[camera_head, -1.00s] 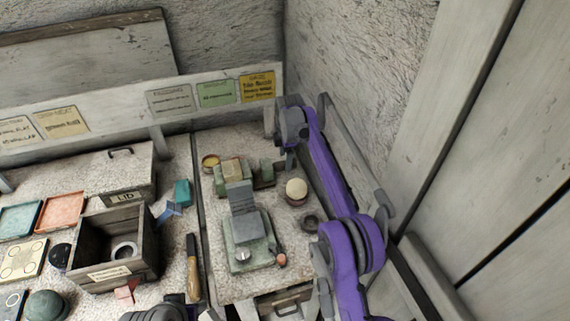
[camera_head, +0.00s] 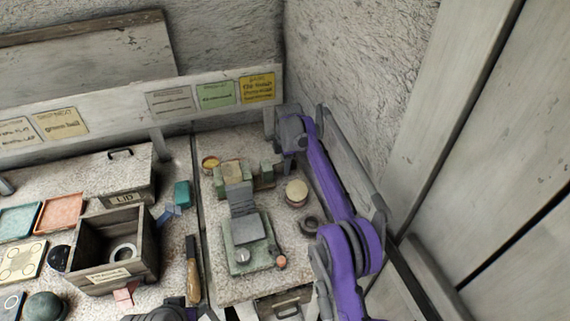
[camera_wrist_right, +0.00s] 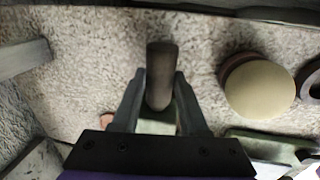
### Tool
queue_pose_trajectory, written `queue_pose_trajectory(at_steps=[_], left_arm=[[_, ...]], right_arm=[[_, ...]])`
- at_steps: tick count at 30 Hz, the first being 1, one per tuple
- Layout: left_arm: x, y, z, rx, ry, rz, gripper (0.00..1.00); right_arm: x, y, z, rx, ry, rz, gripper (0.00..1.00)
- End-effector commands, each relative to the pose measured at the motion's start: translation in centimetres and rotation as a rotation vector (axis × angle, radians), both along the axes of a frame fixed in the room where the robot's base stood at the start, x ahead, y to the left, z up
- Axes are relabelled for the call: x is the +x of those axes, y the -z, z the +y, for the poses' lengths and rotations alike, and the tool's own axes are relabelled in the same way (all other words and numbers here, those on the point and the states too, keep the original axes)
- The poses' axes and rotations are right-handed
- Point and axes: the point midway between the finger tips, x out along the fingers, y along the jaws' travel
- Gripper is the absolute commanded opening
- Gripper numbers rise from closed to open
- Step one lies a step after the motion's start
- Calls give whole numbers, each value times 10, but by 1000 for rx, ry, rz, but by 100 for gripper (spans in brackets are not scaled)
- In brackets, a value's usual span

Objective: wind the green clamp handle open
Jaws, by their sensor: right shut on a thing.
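The green clamp (camera_head: 266,174) stands at the back of the right-hand worktop, with a tan block (camera_head: 232,168) by its jaws. My right gripper (camera_head: 289,164) is at the clamp's right end. In the right wrist view my right gripper (camera_wrist_right: 160,100) is shut on a dark rounded bar (camera_wrist_right: 161,68), which looks like the clamp handle. A little green shows below the bar. In the head view the gripper hides the handle. A dark part, seemingly my left gripper (camera_head: 168,313), is cut off at the bottom edge, its jaws unclear.
A pale ball on a round stand (camera_head: 296,192) is just right of the clamp, with a dark ring (camera_head: 308,224) nearer. A green-based grey device (camera_head: 246,226) stands in front. An open wooden box (camera_head: 112,248) is at left. The wall is close behind.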

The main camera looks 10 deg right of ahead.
Motion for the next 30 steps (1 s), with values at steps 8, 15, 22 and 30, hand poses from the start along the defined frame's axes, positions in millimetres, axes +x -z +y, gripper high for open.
queue_pose_trajectory(at_steps=[8, 15, 22, 30], left_arm=[[-2, 7, 0, 0, 0, 4, 50], [-9, 33, 0, 0, 0, 17, 50], [-14, 61, 0, 0, 0, 28, 50], [-17, 81, 0, 0, 0, 34, 50]], right_arm=[[-1, 2, 0, 4, 0, -17, 0], [-4, 5, -1, 23, 1, -114, 0], [-7, 6, -1, 54, 0, -271, 0], [-9, 6, -1, 90, 1, -457, 0]])
